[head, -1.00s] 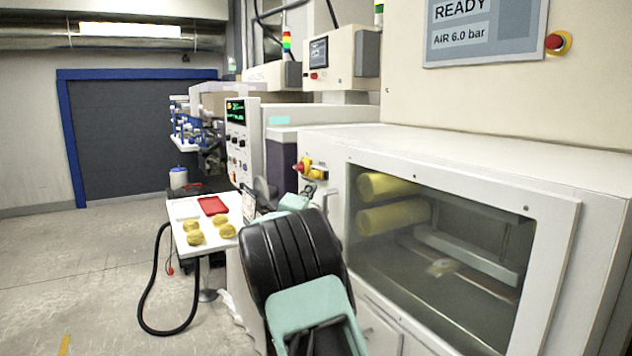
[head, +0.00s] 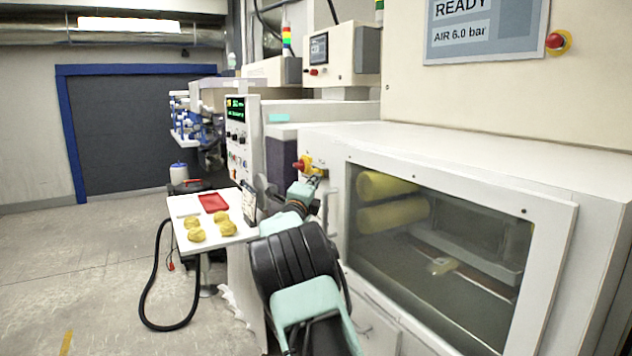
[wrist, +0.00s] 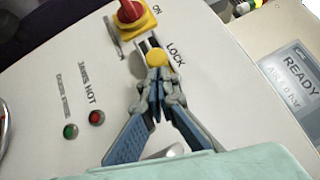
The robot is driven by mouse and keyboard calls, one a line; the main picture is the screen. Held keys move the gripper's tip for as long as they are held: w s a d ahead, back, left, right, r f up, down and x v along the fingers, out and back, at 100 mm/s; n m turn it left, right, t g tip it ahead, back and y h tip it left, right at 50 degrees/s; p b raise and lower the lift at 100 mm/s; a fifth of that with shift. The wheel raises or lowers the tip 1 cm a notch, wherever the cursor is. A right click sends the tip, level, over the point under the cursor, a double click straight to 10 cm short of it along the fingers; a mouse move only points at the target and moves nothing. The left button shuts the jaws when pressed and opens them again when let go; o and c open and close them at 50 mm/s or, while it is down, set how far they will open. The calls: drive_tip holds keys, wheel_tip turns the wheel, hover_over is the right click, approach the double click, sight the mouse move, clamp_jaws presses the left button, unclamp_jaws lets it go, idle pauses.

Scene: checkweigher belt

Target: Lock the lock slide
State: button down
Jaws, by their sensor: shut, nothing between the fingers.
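Just above the slot sits a red rotary handle (wrist: 129,10) on a yellow plate, marked ON. In the head view my gripper (head: 313,181) is at the machine's left front corner, just below the red handle (head: 299,166), and hides most of the slide.
A red lamp (wrist: 96,117) and a green lamp (wrist: 70,131) sit on the same panel, left of my fingers. A door handle (head: 331,212) and windowed cover (head: 435,250) lie right of my gripper. A side table (head: 185,235) with yellow pieces stands left.

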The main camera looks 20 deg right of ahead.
drive_tip(key=w, duration=0.1)
drive_tip(key=w+p, duration=0.1)
drive_tip(key=w, duration=0.1)
drive_tip(key=shift+a+r, duration=0.15)
drive_tip(key=shift+a, duration=0.2)
drive_tip(key=shift+s, duration=0.1)
